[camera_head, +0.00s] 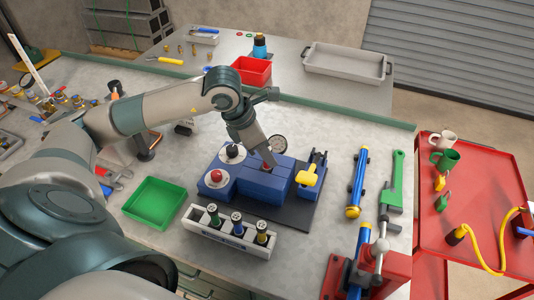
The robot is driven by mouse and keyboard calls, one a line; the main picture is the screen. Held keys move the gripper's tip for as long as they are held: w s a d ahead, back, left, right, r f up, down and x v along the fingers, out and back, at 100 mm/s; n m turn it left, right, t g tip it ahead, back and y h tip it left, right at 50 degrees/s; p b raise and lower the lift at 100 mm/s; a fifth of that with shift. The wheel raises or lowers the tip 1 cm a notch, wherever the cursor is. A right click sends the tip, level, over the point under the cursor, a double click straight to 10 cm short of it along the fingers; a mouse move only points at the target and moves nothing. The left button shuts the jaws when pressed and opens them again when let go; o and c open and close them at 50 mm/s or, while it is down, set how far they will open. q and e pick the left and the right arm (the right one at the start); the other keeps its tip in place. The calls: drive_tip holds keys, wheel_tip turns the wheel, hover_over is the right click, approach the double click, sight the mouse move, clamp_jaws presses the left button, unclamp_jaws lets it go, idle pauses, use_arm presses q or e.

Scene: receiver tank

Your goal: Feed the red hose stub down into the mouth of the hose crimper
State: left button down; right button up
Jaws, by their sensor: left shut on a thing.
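The hose crimper (258,188) looks to be the blue machine on a dark base plate in the middle of the bench, with a round gauge, a red knob and a yellow handle. My left gripper (267,164) points down over the top of its blue blocks and is shut. A small bit of red, apparently the red hose stub (267,169), shows at its fingertips. Most of the stub and the crimper's mouth are hidden by the gripper, so I cannot tell how deep the stub sits. My right gripper is out of view.
A blue tube tool (356,183), a green wrench (394,182) and a red vise (370,275) are to the right. Bare bench lies between crimper and blue tool.

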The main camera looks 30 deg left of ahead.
use_arm(q)
drive_tip(key=shift+f, duration=0.15)
drive_tip(key=c, duration=1.5)
unclamp_jaws()
drive_tip(key=shift+p+v, duration=0.95)
drive_tip(key=shift+v, duration=2.1)
